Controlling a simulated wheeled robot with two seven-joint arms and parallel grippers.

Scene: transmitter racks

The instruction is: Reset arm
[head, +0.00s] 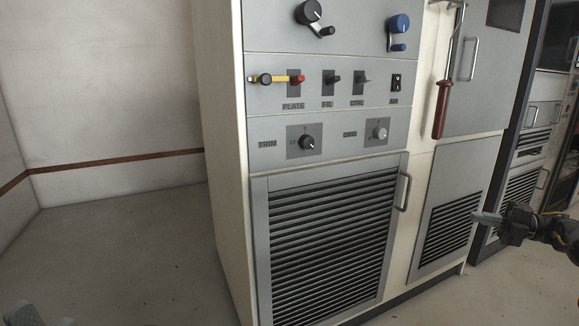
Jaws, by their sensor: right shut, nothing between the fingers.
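My right gripper (487,218) comes in from the right edge, in front of the lower louvred door of the transmitter rack (230,160). Its fingers are shut and hold nothing. It looks apart from the rack's handles and controls. My left gripper cannot be made out; only a blurred grey shape shows at the bottom left corner.
The rack carries knobs, a blue crank (399,32), switches and a yellow-and-red lever (283,79). A red-handled rod (441,110) hangs on its right side. A louvred door (325,240) has a handle (404,191). More racks stand at right. Floor (130,250) at left is clear.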

